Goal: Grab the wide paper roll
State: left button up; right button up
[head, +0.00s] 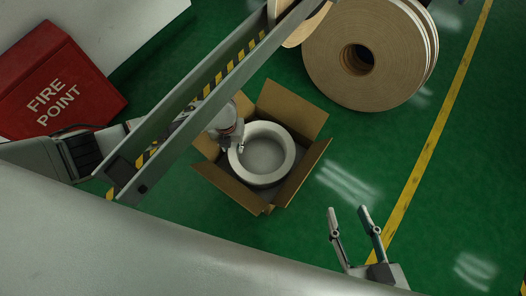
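A wide white paper roll (287,145) lies with its round opening facing up inside an open cardboard box (304,107) on the floor. My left gripper (235,145) is at the roll's left rim, with one fingertip showing over the inner edge. The rest of that gripper is partly hidden, so I cannot tell whether it is closed on the rim. My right gripper (348,211) is open and empty, with its two fingers apart, to the lower right of the box.
A long grey rail with yellow-black stripes (206,92) crosses above my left arm. Large brown rolls (325,60) stand at the upper right. A red fire point box (50,80) is at the left. Green floor right of the box is clear, with a yellow line (440,140).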

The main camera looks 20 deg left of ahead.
pick_arm(q)
jog(key=f, duration=0.2)
jog(key=f+b, duration=0.1)
jog(key=shift+s+f, duration=0.25)
jog(key=shift+s, duration=0.05)
jog(key=shift+w, duration=0.2)
jog(key=shift+w+r, duration=0.15)
jog(key=shift+r, duration=0.15)
grip_shut()
pick_arm(e)
jog(key=shift+w+a+r+m, duration=0.15)
jog(key=shift+a+r+m, duration=0.2)
jog(key=shift+a, duration=0.2)
jog(key=shift+w+a+r+m, duration=0.15)
jog(key=shift+a+r+m, duration=0.15)
jog(key=shift+a, duration=0.25)
pick_arm(q)
jog(key=shift+r, duration=0.1)
